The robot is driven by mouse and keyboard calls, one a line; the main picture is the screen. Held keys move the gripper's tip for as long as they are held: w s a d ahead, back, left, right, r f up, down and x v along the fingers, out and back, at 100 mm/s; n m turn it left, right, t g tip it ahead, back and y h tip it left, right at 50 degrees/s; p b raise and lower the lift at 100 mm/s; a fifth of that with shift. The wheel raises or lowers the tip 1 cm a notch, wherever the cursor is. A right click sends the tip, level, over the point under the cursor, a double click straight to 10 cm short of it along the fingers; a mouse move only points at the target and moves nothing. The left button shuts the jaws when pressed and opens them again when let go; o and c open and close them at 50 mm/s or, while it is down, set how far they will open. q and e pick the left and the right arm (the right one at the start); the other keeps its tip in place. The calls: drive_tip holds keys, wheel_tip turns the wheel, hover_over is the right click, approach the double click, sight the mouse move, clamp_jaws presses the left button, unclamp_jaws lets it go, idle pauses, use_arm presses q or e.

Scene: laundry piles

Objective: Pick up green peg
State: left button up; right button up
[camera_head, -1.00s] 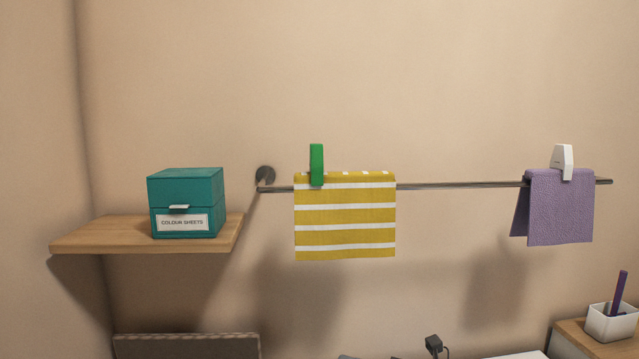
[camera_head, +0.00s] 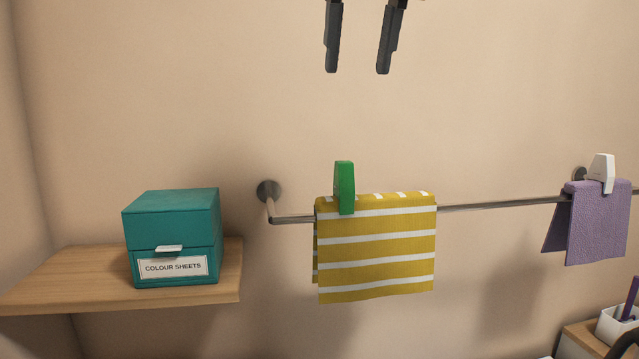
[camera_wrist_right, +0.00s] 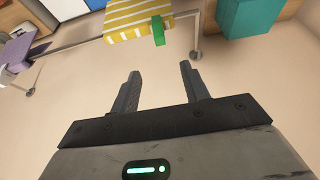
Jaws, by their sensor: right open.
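The green peg (camera_head: 344,187) is clipped upright over the top edge of a yellow and white striped cloth (camera_head: 375,250), which hangs on a metal rail (camera_head: 500,205). My right gripper (camera_head: 358,70) is open and empty, fingers pointing down, above the peg in the head view and clear of it. In the right wrist view the green peg (camera_wrist_right: 158,31) shows beyond the open fingers (camera_wrist_right: 160,80), with a gap between. My left gripper is not in view.
A teal box (camera_head: 172,235) labelled "COLOUR SHEETS" stands on a wooden shelf (camera_head: 55,280) at left. A purple cloth (camera_head: 598,228) with a white peg (camera_head: 602,172) hangs at right. A white pot (camera_head: 615,328) sits at lower right. The rail between the cloths is clear.

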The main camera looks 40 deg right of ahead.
wheel_tip(320, 180, down, 4)
drive_tip(key=r+b, duration=0.1)
hover_over(344, 162)
drive_tip(key=s, duration=0.2)
drive_tip(key=f, duration=0.6)
drive_tip(key=shift+s+a+b, duration=0.15)
drive_tip(key=shift+a+b, duration=0.25)
drive_tip(key=x, duration=0.5)
drive_tip(key=shift+w+f, duration=0.3)
drive_tip(key=shift+w, duration=0.05)
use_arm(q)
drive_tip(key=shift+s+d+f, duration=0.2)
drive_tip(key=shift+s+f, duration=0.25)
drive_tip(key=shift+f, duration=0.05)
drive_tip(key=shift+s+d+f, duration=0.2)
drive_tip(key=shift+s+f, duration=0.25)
use_arm(e)
clamp_jaws()
